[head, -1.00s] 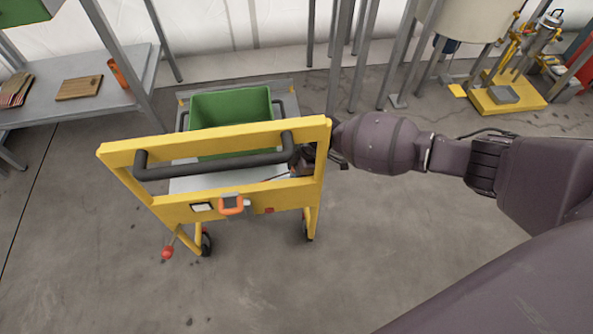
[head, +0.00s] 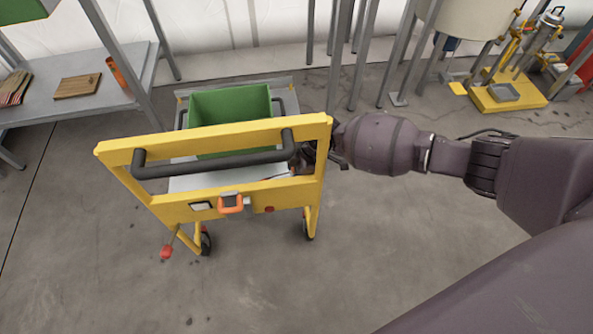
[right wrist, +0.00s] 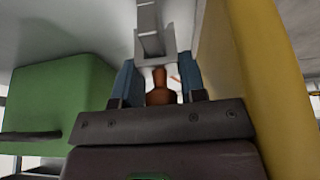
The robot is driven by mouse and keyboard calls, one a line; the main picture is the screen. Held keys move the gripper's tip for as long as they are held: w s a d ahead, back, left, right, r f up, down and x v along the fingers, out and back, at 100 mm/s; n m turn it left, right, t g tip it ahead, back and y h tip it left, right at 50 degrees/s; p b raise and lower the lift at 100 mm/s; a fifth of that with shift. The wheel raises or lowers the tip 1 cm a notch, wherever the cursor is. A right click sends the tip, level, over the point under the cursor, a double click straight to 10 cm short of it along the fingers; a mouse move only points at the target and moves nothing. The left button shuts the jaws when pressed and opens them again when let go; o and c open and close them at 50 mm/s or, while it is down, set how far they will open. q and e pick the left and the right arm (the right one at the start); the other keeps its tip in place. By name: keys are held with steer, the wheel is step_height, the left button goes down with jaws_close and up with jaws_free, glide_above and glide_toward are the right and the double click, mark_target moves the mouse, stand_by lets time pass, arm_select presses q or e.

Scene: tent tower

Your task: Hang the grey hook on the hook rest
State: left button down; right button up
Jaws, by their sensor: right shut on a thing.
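My right gripper (head: 306,158) reaches in from the right, partly hidden behind the right post of a yellow cart frame (head: 215,140). In the right wrist view its two blue fingers (right wrist: 159,72) are shut on a grey part with a square end, which I take to be the grey hook (right wrist: 150,32). A brown rounded piece (right wrist: 160,88) shows between the fingers; I cannot tell whether it belongs to the held part. The hook's far end is out of view. I cannot clearly make out the hook rest. My left gripper is not in view.
The cart carries a green bin (head: 231,105) and a black handle bar (head: 215,163). An orange loop (head: 231,204) is on its lower front rail. The yellow post (right wrist: 265,75) is close at the gripper's right. A grey shelf (head: 60,107) stands left. The floor in front is clear.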

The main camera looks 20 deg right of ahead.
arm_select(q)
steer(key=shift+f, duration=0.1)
arm_select(e)
steer(key=shift+f, duration=0.15)
steer(key=o, duration=1.1)
steer(key=shift+d+r, duration=0.15)
steer(key=shift+r, duration=0.35)
arm_select(q)
steer(key=p, duration=0.1)
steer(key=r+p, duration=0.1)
steer(key=p, duration=0.1)
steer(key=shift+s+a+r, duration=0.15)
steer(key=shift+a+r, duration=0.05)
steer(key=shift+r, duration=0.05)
arm_select(e)
steer(key=v, duration=0.9)
steer(key=shift+s+d+r, duration=0.15)
steer(key=shift+d+r, duration=0.05)
steer(key=shift+r, duration=0.15)
